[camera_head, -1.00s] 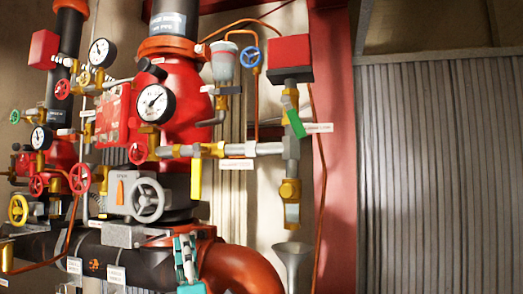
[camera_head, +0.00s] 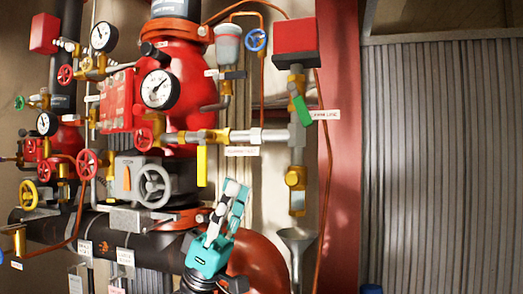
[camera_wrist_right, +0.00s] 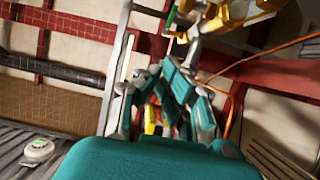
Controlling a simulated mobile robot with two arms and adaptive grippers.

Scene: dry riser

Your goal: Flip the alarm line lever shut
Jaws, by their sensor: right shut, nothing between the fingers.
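The green alarm line lever (camera_head: 301,110) sits on the vertical pipe under a red box, beside a white tag reading ALARM LINE. The lever slants from upper left to lower right across the pipe. My right gripper (camera_head: 238,190), teal and grey, points up below and to the left of the lever, clearly apart from it. Its fingers are together and empty. In the right wrist view, the fingers (camera_wrist_right: 172,75) show in the middle, and a small green piece at the top may be the lever. My left gripper is in neither view.
A yellow lever (camera_head: 201,166) hangs left of the lever, by another tag. A brass fitting (camera_head: 296,190) and a grey funnel (camera_head: 297,238) are below the lever. Red valve bodies, gauges and handwheels crowd the left. Ribbed grey panelling (camera_head: 445,170) fills the right.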

